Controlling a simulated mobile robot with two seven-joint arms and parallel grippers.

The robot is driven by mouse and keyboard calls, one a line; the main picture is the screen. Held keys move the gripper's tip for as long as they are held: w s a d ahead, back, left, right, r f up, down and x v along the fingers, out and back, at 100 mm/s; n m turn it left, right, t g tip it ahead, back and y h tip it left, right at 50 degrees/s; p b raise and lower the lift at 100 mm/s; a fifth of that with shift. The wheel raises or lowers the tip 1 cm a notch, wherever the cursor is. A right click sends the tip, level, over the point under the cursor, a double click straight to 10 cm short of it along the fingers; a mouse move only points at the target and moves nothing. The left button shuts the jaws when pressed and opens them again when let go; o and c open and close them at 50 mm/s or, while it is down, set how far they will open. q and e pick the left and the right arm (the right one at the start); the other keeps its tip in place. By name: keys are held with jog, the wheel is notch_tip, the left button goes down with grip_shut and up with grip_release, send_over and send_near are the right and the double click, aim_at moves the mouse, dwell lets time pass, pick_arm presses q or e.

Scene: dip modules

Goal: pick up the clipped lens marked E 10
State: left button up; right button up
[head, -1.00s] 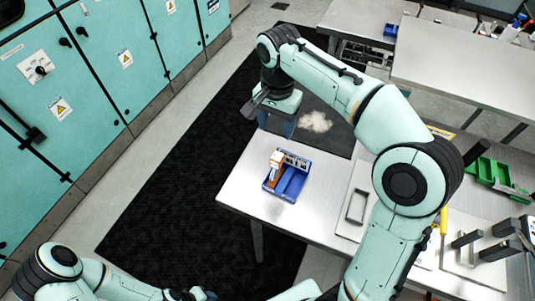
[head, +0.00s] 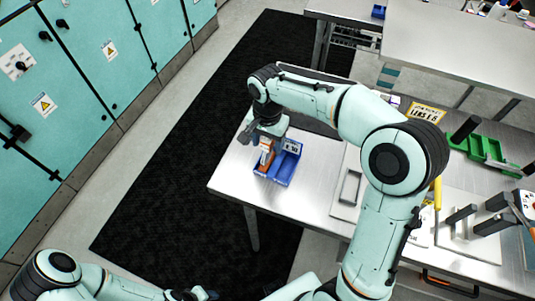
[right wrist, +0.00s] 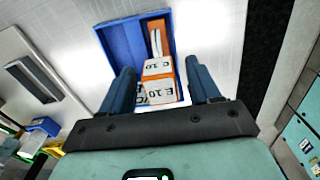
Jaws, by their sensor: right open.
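The orange and white clipped lens (head: 266,157) stands in the left part of a small blue bin (head: 285,170) on the steel table. In the right wrist view the lens (right wrist: 157,67) shows an orange body with a white face that seems to read C 10. A white face or label reading E 10 (right wrist: 160,100) lies just below it; I cannot tell whether it belongs to the lens or the bin. Part of my left gripper (head: 192,294) shows at the bottom edge.
A grey handle on a pale plate (head: 349,188) lies right of the bin. Green trays (head: 486,148) and a yellow-handled tool (head: 437,193) are farther right. The table (head: 235,180) is clear left of the bin. Teal cabinets (head: 100,75) stand at the left.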

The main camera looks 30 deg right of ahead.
grip_shut()
dwell(0.3)
